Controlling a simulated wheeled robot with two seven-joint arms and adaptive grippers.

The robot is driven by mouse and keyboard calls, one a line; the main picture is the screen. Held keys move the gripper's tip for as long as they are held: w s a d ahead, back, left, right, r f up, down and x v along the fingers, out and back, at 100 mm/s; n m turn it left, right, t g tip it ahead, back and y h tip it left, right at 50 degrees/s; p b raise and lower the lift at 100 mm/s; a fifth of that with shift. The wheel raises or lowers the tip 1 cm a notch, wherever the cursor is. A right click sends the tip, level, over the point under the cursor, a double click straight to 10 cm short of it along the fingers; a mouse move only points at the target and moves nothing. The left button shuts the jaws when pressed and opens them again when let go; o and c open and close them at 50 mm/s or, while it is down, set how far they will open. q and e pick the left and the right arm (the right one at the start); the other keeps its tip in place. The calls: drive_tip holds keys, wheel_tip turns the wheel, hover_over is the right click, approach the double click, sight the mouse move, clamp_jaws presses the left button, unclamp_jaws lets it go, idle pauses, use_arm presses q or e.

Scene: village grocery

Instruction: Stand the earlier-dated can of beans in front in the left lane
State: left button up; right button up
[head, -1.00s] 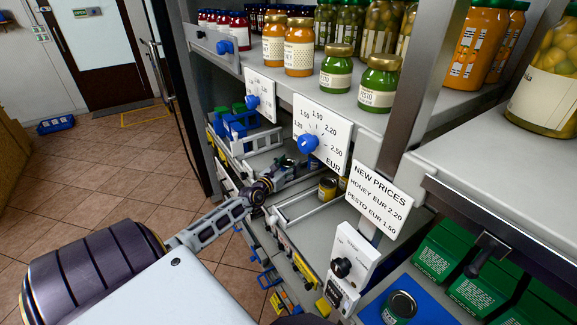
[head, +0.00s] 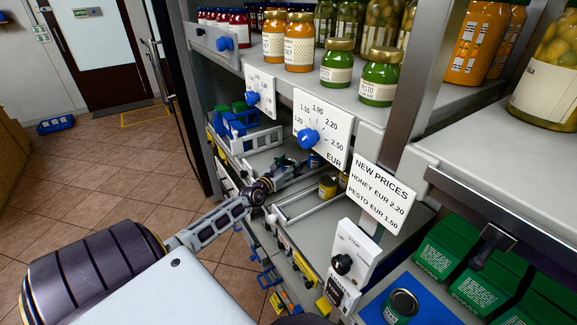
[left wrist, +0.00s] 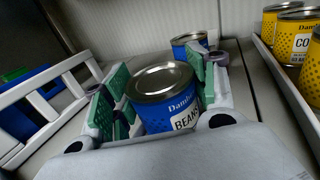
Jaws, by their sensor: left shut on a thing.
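My left gripper (head: 288,180) reaches into the lower shelf's lanes. In the left wrist view its green-padded fingers (left wrist: 157,100) stand on either side of a blue can of beans (left wrist: 165,108) and are shut on it. The can is upright, with its silver lid up and part of its label showing; no date can be read. A second blue can (left wrist: 188,46) stands behind it, partly hidden. A blue can (head: 313,160) shows small in the head view. My right gripper is not in view.
Yellow corn cans (left wrist: 287,38) stand right of a white lane divider (left wrist: 285,85). A white rail (left wrist: 55,84) is at the left, near blue items. Jars (head: 300,45) stand on the shelf above, with a price dial (head: 308,139) on its edge. A price sign (head: 377,193) hangs nearby.

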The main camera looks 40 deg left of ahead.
use_arm(q)
drive_tip(key=shift+s+d+f, duration=0.1)
drive_tip(key=shift+s+f, duration=0.05)
drive_tip(key=shift+f, duration=0.35)
drive_tip(key=shift+s+d+f, duration=0.1)
drive_tip(key=shift+f, duration=0.35)
drive_tip(key=o, duration=1.3)
drive_tip(key=shift+c, duration=0.2)
drive_tip(key=shift+s+f, duration=0.1)
drive_tip(key=shift+s+d, duration=0.1)
drive_tip(key=shift+s, duration=0.9)
drive_tip(key=shift+s+d+r, duration=0.15)
drive_tip(key=shift+s, duration=1.4)
drive_tip(key=shift+s+d+r, duration=0.15)
drive_tip(key=shift+s, duration=1.35)
drive_tip(key=shift+s+d+r, duration=0.1)
drive_tip(key=shift+s+r, duration=0.2)
drive_tip(key=shift+s, duration=0.5)
drive_tip(key=shift+s+r, duration=0.3)
drive_tip(key=shift+s, duration=0.45)
